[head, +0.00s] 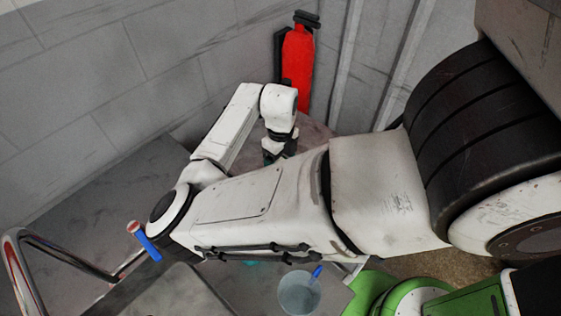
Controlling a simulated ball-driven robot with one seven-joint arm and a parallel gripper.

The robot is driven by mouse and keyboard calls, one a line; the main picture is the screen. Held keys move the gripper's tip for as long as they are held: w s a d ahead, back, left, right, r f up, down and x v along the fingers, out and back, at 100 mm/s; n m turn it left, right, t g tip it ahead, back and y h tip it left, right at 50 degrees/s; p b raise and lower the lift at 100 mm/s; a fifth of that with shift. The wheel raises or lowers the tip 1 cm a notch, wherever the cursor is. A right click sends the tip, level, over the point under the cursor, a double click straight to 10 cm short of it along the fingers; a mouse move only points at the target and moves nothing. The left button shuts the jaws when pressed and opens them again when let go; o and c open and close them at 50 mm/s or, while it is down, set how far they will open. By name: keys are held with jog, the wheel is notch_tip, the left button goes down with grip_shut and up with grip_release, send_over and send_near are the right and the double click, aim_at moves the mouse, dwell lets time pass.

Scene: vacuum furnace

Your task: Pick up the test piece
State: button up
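My gripper (276,153) hangs at the end of my white arm near the middle of the head view. It points down over a grey-brown surface in front of the wall. Its fingers are small, dark and partly hidden behind my arm, so I cannot tell whether they are open or shut. I cannot make out a test piece with certainty. My arm covers much of the middle of the view and may hide it.
A red fire extinguisher (297,68) stands against the grey wall. A bent metal rail (68,257) is at the lower left, near a small blue bar (148,246) with a red-and-white end. A pale bucket (297,297) holding a blue-handled item stands at the bottom.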

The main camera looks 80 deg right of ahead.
jog(key=c, duration=1.3)
